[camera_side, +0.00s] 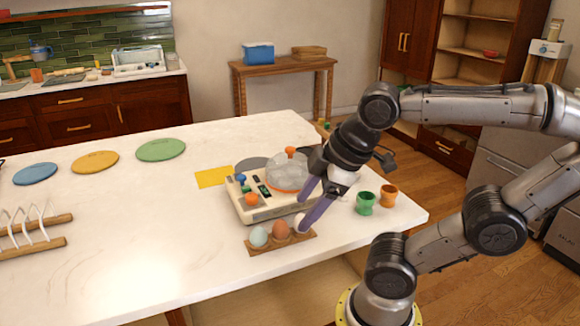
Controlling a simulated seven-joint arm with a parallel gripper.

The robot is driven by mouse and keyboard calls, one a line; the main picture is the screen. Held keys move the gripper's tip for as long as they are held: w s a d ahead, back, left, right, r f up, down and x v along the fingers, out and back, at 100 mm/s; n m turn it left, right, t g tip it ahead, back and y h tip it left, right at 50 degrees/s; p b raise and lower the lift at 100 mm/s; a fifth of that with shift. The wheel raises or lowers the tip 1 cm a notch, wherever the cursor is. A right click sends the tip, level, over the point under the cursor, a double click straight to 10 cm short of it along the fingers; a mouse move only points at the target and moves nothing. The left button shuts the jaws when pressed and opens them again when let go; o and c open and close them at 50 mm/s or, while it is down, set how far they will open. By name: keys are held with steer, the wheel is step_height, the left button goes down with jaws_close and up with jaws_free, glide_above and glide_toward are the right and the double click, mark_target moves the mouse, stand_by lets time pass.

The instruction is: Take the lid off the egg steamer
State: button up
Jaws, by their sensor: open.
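The egg steamer (245,212) is a cream box with coloured knobs on the white counter. Its clear domed lid (287,172) sits on the steamer's right part, with an orange knob (290,152) on top and an orange ring at the base. My gripper (306,208) is open, its two purple fingers pointing down and left at the front right of the steamer. The fingers appear apart from the lid knob.
Green (366,203) and orange (388,195) cups stand to the right. A yellow cloth (213,177) and a grey disc (251,164) lie behind. The counter's left middle is clear.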

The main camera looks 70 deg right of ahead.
steer(key=w+d+r+n+g+h, duration=0.2)
steer(key=w+d+r+n+h, duration=0.1)
steer(key=w+d+r+n, duration=0.75)
steer(key=n+g+h, duration=0.1)
steer(key=n+g, duration=0.2)
glide_above(290, 148)
steer(key=a, duration=0.6)
steer(key=f, duration=0.2)
steer(key=shift+m, duration=0.25)
steer(key=x, duration=1.3)
steer(key=shift+s+d+r, duration=0.15)
steer(key=shift+s+d, duration=0.05)
steer(key=shift+d, duration=0.1)
jaws_close()
